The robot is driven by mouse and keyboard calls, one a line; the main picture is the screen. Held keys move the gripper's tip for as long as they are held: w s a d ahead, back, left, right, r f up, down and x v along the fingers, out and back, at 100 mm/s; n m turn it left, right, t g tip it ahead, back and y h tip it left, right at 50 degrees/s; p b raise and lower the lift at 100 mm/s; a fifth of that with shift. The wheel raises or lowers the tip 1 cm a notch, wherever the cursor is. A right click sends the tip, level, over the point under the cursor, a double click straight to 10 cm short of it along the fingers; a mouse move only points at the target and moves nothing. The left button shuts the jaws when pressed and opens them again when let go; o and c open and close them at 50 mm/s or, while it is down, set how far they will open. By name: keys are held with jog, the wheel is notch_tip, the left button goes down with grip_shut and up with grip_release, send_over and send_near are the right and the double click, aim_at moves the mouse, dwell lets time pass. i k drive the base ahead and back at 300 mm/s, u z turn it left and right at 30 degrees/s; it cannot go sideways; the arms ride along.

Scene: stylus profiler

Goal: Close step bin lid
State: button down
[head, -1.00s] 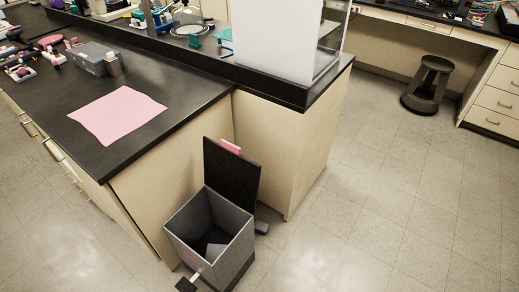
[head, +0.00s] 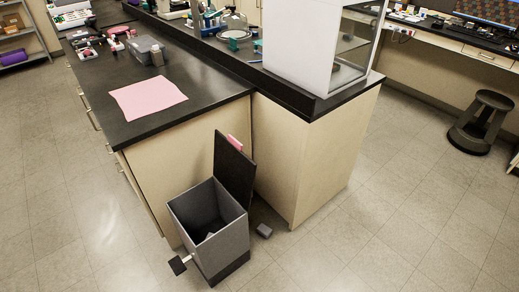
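The step bin (head: 221,250) is a grey square bin with a dark base, standing on the floor against the end of the bench. Its black lid (head: 234,170) stands open, upright at the back edge, with a pink piece (head: 235,143) at its top. The inside of the bin is dark, with something grey low inside. A pedal (head: 178,265) on a light bar sticks out at the front left. My gripper is not in view.
A black-topped bench (head: 196,80) with a pink cloth (head: 148,97) stands behind the bin. A small grey block (head: 264,231) lies on the floor right of the bin. A dark stool (head: 482,122) stands far right. The floor in front and to the right is clear.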

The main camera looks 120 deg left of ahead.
aim_at(235, 170)
jog(key=i, duration=0.15)
jog(key=u, duration=5.4)
jog(key=i, duration=0.1)
jog(key=z, duration=0.95)
